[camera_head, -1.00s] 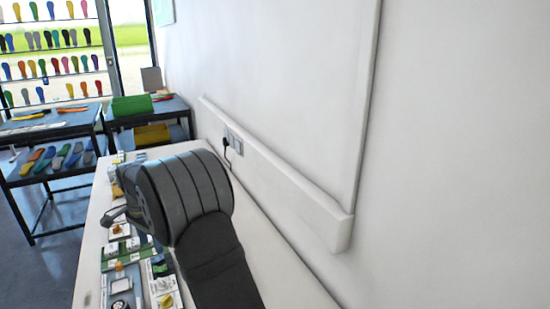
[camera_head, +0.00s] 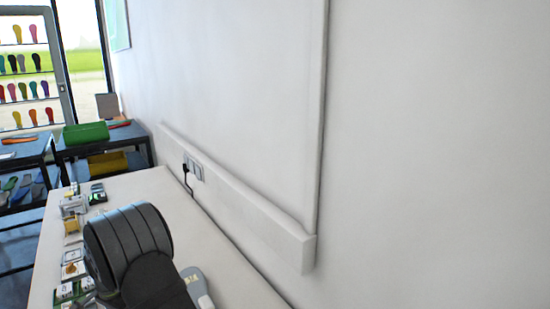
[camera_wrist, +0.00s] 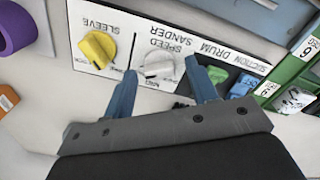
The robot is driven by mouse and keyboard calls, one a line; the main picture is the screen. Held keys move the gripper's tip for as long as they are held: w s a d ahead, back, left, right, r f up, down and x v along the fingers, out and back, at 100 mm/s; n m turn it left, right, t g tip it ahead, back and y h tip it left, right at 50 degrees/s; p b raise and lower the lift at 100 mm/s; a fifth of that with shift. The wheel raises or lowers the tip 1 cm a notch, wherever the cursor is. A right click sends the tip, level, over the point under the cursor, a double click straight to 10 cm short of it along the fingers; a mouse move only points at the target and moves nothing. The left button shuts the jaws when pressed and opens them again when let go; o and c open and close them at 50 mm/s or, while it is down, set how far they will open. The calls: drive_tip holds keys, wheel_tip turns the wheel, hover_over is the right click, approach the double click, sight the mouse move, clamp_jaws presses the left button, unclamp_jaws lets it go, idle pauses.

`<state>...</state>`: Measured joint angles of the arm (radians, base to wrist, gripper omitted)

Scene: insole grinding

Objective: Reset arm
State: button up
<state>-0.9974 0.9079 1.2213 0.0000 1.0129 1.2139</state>
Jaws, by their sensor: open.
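My gripper (camera_wrist: 163,95) is open in the wrist view, its two blue fingers apart with nothing held between them. It is over a white control panel (camera_wrist: 188,62) labelled sleeve, speed, sander and suction drum, which looks upside down. A yellow knob (camera_wrist: 98,48) lies left of the fingers and a white knob (camera_wrist: 157,64) lies between and beyond the fingertips. Whether the fingers touch the panel I cannot tell. In the head view my dark arm covers part of the white table, and my gripper is hidden there.
The white table (camera_head: 205,245) runs along a wall with a ledge and a black plug (camera_head: 187,170). Small items line its left edge. Dark shelves (camera_head: 100,150) hold a green box (camera_head: 86,133). A purple ring (camera_wrist: 14,28) and an orange block (camera_wrist: 6,100) lie at the wrist view's left.

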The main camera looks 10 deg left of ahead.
drive_tip(key=shift+r, duration=0.1)
wheel_tip(320, 180, up, 17)
wheel_tip(320, 180, down, 17)
drive_tip(key=shift+n, duration=0.3)
drive_tip(key=n, duration=0.3)
drive_tip(key=shift+n, duration=0.4)
drive_tip(key=n, duration=0.4)
drive_tip(key=shift+n, duration=0.3)
drive_tip(key=n, duration=0.4)
drive_tip(key=shift+a+n, duration=0.1)
drive_tip(key=shift+n, duration=0.2)
drive_tip(key=n, duration=0.4)
